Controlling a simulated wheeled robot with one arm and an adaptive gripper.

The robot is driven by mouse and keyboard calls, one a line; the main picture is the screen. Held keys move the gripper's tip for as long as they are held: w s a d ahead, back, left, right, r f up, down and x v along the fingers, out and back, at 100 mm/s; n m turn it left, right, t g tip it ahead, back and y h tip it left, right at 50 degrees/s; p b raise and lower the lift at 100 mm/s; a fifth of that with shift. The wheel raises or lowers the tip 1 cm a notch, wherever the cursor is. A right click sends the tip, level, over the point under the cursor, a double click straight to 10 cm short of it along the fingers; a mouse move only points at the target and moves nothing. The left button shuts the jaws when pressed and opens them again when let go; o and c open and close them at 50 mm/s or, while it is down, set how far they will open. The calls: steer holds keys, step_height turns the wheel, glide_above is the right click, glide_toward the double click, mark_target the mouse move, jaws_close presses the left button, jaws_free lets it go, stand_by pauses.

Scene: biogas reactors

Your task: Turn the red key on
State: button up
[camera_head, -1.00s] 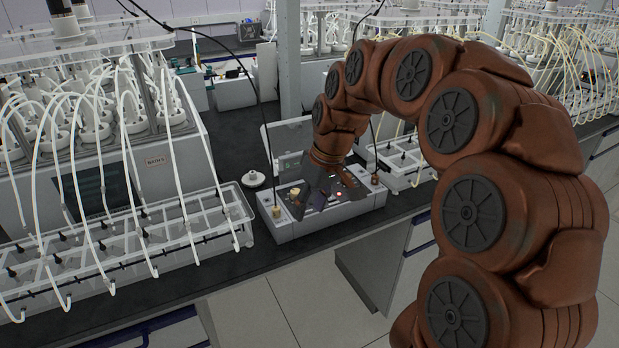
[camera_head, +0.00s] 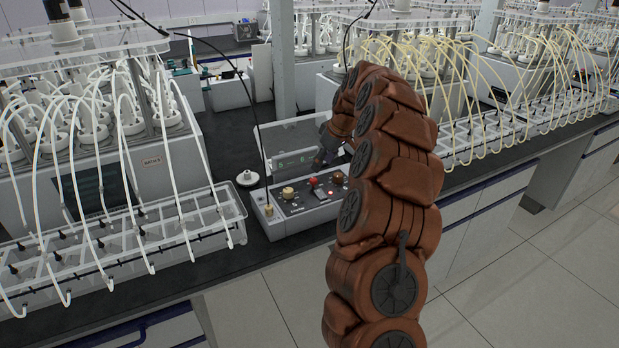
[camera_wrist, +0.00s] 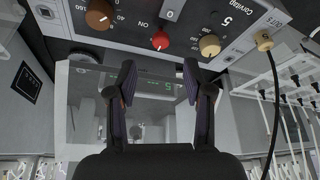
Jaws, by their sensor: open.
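The red key (camera_head: 313,181) is a small red knob on the sloped front panel of a grey control box (camera_head: 290,225). In the wrist view the red key (camera_wrist: 160,41) shows upside down near an "ON" mark, with a "0" mark also close by. My gripper (camera_wrist: 159,72) is open and empty, with its two dark fingers apart and the red key beyond the gap between the tips, not touched. In the head view my gripper (camera_head: 326,157) is dark and partly hidden by my arm, just behind and above the panel.
A beige knob (camera_head: 288,192) and a brown knob (camera_head: 338,176) flank the red key. A clear raised cover (camera_head: 290,142) stands behind the panel. A cable (camera_head: 262,130) rises at the box's left end. Racks with curved tubes stand on both sides along the dark bench.

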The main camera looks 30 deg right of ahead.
mark_target(313, 179)
steer(key=shift+p+x, duration=1.3)
steer(key=shift+x, duration=2.5)
jaws_close()
steer(key=shift+a, duration=0.15)
